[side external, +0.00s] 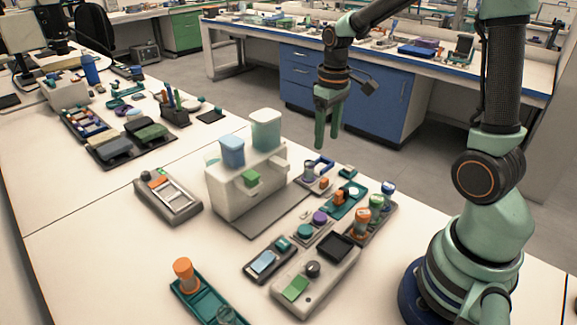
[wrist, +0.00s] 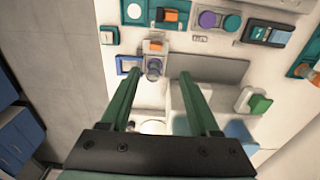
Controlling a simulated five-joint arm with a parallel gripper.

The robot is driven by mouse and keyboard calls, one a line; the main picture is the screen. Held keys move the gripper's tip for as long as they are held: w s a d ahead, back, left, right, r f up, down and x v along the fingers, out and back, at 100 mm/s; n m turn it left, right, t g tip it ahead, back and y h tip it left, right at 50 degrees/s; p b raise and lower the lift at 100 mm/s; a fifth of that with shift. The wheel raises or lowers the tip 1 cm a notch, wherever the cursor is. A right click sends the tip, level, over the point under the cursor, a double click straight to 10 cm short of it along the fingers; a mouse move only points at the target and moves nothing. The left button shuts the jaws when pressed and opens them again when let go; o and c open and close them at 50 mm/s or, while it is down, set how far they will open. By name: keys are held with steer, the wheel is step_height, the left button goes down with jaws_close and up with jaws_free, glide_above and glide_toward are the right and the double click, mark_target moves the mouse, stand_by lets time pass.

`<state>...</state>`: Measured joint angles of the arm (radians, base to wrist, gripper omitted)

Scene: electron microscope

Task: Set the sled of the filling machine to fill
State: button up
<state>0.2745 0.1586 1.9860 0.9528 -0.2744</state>
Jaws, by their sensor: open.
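The white filling machine (side external: 237,198) stands mid-bench with a blue container (side external: 232,150) and a pale green container (side external: 266,130) on top. A green block (side external: 251,177) sticks out of its front; it also shows in the wrist view (wrist: 261,104). At its right end is what looks like the sled, a small carriage with a clear cup (wrist: 154,67), an orange piece (wrist: 156,46) and a blue loop handle (wrist: 125,65). In the side view the handle (side external: 323,163) stands behind the cup. My gripper (side external: 327,143) is open and empty, above and behind the carriage.
A teal tray (side external: 346,200), a stand with coloured-cap vials (side external: 368,222) and grey control boxes (side external: 315,280) lie in front of the machine. A grey device (side external: 168,194) lies to its left. Air around my gripper is free.

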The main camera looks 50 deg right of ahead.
mark_target(324, 180)
steer(key=shift+g, duration=0.3)
steer(key=f, duration=0.9)
steer(key=d+f, duration=0.1)
steer(key=f, duration=0.4)
steer(key=shift+w+d, duration=0.1)
steer(key=shift+w, duration=0.1)
steer(key=shift+c, duration=0.3)
steer(key=shift+r, duration=0.1)
jaws_close()
stand_by(0.4)
